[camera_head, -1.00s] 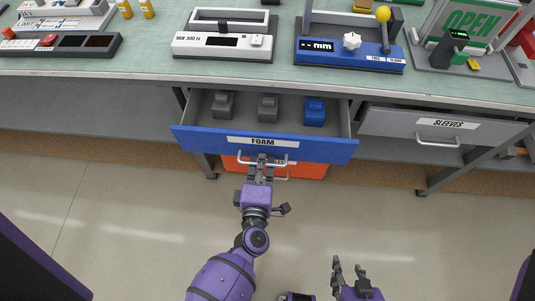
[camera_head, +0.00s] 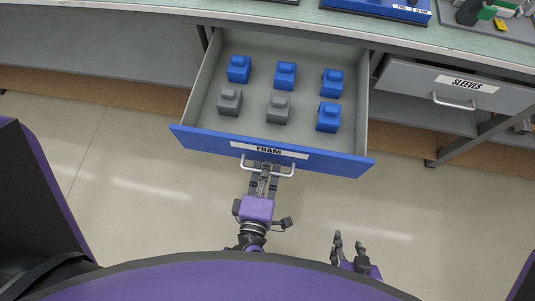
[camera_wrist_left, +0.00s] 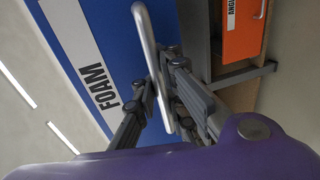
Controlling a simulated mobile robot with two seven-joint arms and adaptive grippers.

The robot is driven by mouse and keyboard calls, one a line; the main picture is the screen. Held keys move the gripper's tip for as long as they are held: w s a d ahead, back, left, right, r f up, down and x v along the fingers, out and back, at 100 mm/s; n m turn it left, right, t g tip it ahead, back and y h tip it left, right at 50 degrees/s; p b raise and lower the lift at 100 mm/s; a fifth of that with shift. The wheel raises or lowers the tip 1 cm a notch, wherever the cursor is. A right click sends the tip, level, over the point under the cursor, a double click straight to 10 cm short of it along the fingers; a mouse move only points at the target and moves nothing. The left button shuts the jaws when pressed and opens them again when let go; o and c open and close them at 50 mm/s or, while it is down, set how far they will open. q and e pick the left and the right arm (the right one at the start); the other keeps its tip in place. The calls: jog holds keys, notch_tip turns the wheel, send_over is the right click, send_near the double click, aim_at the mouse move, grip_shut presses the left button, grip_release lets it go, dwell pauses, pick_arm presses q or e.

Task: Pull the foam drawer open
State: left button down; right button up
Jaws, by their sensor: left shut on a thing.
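The foam drawer (camera_head: 335,163) has a blue front with a FOAM label and is pulled far out from under the bench. Inside it are several blue and grey foam blocks (camera_head: 285,76). My left gripper (camera_head: 265,170) is shut on the silver bar handle (camera_head: 287,173) of this drawer. In the left wrist view the fingers (camera_wrist_left: 165,95) close around the handle (camera_wrist_left: 150,50), beside the blue front (camera_wrist_left: 90,25). My right gripper (camera_head: 348,243) is apart from the drawer, low in the head view, its fingers spread with nothing between them.
The grey SLEEVES drawer (camera_head: 450,93) is to the right and looks shut. The bench top (camera_head: 190,8) runs above, with a blue device (camera_head: 375,8) on it. An orange drawer front (camera_wrist_left: 243,28) shows in the left wrist view. Open floor (camera_head: 130,165) lies in front.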

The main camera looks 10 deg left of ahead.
pick_arm(q)
jog(key=shift+s+r, duration=0.1)
jog(key=shift+r, duration=0.1)
jog(key=c, duration=2.1)
grip_release()
jog(key=shift+s+f, duration=0.1)
